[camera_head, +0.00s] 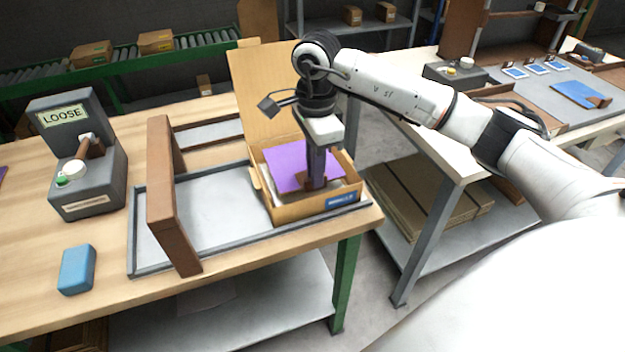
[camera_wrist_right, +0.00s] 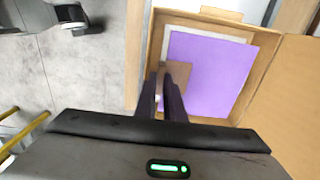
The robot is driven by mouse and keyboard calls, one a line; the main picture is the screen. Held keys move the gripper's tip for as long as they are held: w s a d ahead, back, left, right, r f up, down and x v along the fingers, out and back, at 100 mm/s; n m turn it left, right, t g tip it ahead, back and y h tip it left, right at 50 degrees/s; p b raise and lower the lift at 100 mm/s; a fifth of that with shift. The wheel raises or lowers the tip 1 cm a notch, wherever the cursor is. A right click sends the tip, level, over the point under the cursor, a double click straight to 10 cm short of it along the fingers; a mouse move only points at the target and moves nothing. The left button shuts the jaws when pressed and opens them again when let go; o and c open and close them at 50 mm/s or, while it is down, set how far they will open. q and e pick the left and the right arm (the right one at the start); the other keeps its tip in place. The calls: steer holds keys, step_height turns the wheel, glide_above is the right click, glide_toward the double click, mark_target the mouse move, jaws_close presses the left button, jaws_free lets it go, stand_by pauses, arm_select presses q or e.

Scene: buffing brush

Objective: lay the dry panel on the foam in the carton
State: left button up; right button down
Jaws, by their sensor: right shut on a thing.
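The carton (camera_head: 310,209) stands open on the bench, and its rim shows in the right wrist view (camera_wrist_right: 153,58). A purple panel (camera_head: 290,164) with a brown piece (camera_head: 303,181) at one edge is within the carton's opening; it also shows in the right wrist view (camera_wrist_right: 208,75). Pale foam (camera_wrist_right: 190,32) shows past the panel's edge. My right gripper (camera_head: 316,180) points down over the carton and is shut on the panel's brown piece (camera_wrist_right: 181,73). I cannot tell if the panel touches the foam. My left gripper is out of view.
A grey machine marked LOOSE (camera_head: 85,160) and a blue block (camera_head: 77,269) are left. The carton's raised flap (camera_head: 262,85) stands behind. A blue panel (camera_head: 577,93) lies far right.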

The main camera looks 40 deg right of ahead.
steer(key=shift+f, duration=2.05)
steer(key=shift+f, duration=0.15)
steer(key=c, duration=2.1)
jaws_free()
step_height(320, 180, up, 12)
steer(key=shift+r+b, duration=0.2)
steer(key=shift+b, duration=0.2)
